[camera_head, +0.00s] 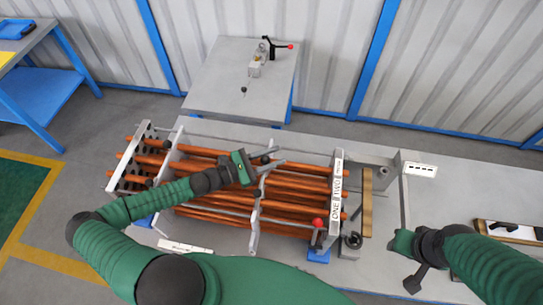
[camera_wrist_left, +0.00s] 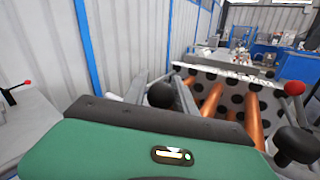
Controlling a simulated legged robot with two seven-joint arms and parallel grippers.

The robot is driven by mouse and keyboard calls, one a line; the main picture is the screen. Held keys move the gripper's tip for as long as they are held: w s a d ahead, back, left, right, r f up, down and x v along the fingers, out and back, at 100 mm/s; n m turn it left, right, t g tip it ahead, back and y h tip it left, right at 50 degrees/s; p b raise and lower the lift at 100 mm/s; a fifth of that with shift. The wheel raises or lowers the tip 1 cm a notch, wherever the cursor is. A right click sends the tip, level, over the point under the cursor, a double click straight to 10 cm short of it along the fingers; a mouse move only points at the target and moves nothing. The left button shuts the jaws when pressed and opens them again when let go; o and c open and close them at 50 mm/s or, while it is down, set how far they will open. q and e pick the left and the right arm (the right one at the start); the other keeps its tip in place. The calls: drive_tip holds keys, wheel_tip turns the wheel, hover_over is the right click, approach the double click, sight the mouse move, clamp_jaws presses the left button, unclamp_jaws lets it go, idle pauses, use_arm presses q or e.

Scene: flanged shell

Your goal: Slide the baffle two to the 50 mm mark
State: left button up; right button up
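The tube bundle of copper rods (camera_head: 210,215) lies across the bench. A thin grey baffle (camera_head: 256,212) stands upright around the rods near mid-length. Another grey plate (camera_head: 172,150) stands further left. I cannot tell by any mark on them which is baffle two. My left gripper (camera_head: 284,156) is above the rods at the middle baffle, its fingers apart. A black knob (camera_wrist_left: 160,95) shows between the fingers in the left wrist view; contact is unclear. My right gripper (camera_head: 397,246) is at the right, away from the bundle; its fingers are not clear.
The right end plate (camera_head: 337,185) carries ONE and TWO labels. A perforated plate (camera_head: 128,160) closes the left end. A red-knobbed lever (camera_head: 318,223) stands at the front right. A wooden bar (camera_head: 367,203) lies right of the bundle. A small table (camera_head: 215,85) stands behind.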

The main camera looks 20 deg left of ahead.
use_arm(q)
drive_tip(key=o, duration=0.3)
drive_tip(key=b+v, duration=0.3)
drive_tip(key=v, duration=0.9)
drive_tip(key=shift+w+f, duration=0.1)
